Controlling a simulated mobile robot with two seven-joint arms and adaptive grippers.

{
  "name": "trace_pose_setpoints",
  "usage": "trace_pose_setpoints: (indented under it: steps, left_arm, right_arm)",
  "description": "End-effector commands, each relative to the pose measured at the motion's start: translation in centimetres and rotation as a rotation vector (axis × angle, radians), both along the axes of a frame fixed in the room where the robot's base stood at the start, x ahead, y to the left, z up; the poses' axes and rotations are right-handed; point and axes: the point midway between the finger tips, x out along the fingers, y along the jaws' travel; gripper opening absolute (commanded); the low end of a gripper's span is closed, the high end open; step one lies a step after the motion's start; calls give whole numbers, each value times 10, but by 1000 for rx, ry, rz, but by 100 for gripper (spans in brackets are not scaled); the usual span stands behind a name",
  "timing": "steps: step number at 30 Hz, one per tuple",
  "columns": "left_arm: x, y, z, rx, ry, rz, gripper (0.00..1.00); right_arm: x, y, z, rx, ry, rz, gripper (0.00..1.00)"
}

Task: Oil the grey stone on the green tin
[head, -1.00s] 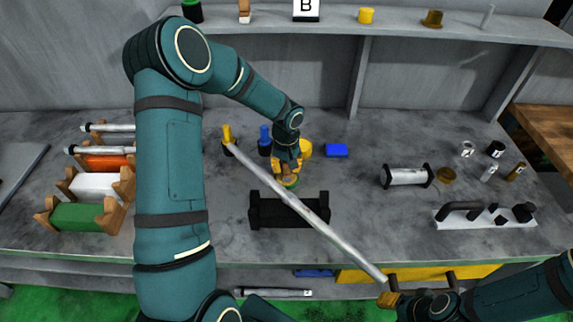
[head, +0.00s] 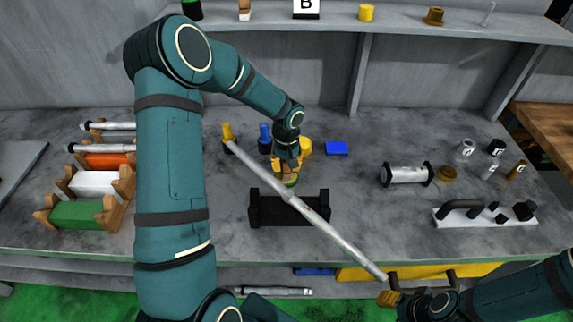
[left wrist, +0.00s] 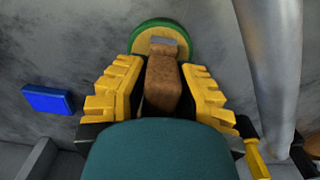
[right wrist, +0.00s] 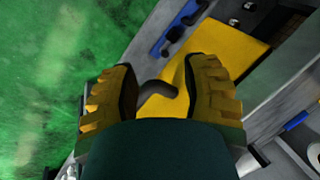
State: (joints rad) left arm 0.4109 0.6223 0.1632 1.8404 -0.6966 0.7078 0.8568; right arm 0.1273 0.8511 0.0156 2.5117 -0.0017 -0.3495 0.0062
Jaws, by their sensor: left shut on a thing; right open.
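My left gripper (head: 288,172) is shut on a brown block-like piece (left wrist: 164,82), which stands between its fingers in the left wrist view. The green tin (left wrist: 140,33) has a tan top and is just beyond the fingertips. A small grey stone (left wrist: 164,41) shows at the far end of the brown piece, over the tin's top; I cannot tell whether they touch. In the head view the gripper mostly hides the tin. My right gripper (right wrist: 160,90) is open and empty, out past the bench's front edge.
A long metal shaft (head: 315,220) runs diagonally in front of a black stand (head: 265,211), its near end close to my right gripper. A yellow bottle (head: 227,132), blue bottle (head: 265,140) and blue block (head: 337,148) are nearby. A roller (head: 405,175) stands right.

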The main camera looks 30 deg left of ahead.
Motion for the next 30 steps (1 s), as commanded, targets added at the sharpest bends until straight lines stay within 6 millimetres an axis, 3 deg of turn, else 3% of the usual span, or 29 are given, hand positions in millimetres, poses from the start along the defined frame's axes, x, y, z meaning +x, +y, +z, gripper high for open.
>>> trace_pose_setpoints:
  steps: [30]
  left_arm:
    - [0,0,-6,1,-1,-1,0]
  right_arm:
    - [0,0,-6,0,0,0,46]
